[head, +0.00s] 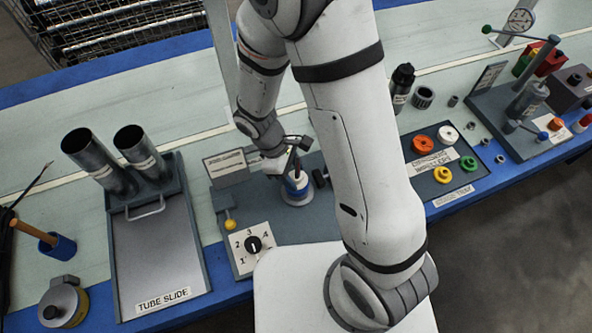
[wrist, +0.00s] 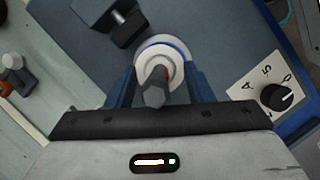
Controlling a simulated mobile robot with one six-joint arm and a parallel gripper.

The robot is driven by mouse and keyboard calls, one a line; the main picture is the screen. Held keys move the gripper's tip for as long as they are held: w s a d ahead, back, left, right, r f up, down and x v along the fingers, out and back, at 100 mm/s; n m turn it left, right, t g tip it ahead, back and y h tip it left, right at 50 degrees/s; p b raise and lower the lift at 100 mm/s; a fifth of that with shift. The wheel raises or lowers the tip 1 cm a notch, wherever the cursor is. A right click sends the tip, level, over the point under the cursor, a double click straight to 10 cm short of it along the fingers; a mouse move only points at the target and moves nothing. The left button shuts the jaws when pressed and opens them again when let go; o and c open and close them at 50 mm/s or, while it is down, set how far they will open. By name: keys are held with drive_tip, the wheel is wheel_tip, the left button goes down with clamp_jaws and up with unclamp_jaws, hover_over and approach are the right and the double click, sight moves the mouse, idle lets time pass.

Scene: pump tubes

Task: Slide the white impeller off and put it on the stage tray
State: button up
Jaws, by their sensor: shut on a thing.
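The white impeller (wrist: 160,53) shows in the wrist view as a pale round piece with a blue ring at its edge, around a grey shaft (wrist: 155,85). My gripper (wrist: 158,78) has its two fingers on either side of it and is shut on it. In the head view my gripper (head: 296,166) is above the pump stand, with a white and blue piece (head: 297,187) just below. The impeller's grip contact is partly hidden. A dark grey tray (head: 478,185) with an impellers label lies at the right, holding orange, white, yellow and green round pieces.
A numbered dial (head: 253,243) sits in front of the stand. The tube slide (head: 155,260) with two metal tubes is at left. A black bottle (head: 402,82) stands behind the tray; a lever press (head: 525,100) is at far right.

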drive_tip(key=shift+r, duration=0.1)
idle(0.3)
wheel_tip(320, 180, up, 14)
drive_tip(key=p, duration=1.2)
drive_tip(key=shift+r, duration=0.25)
idle(1.0)
